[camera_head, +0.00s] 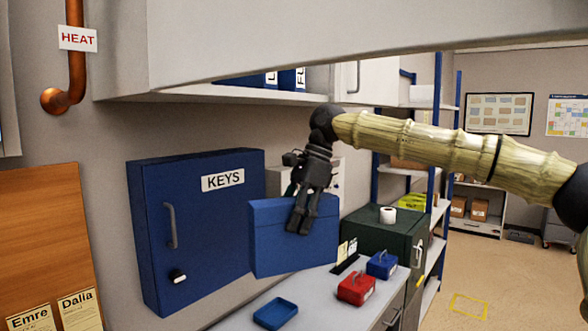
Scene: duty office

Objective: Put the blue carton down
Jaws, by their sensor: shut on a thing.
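A blue carton (275,245) with a blue lid edge hangs in the middle of the head camera view, above the grey counter (305,288). My gripper (298,222) reaches down from above, and its dark fingers are shut on the carton's near upper side. The carton is slightly tilted in the picture. Its lower edge appears clear of the counter, though how high is hard to tell. It hides part of the counter and wall behind.
A blue key cabinet (205,245) is on the left wall. A small blue tray (275,313), a red box (356,287) and a blue box (381,264) are on the counter. A dark green cabinet (372,236) stands behind. An overhead cupboard (330,45) hangs above.

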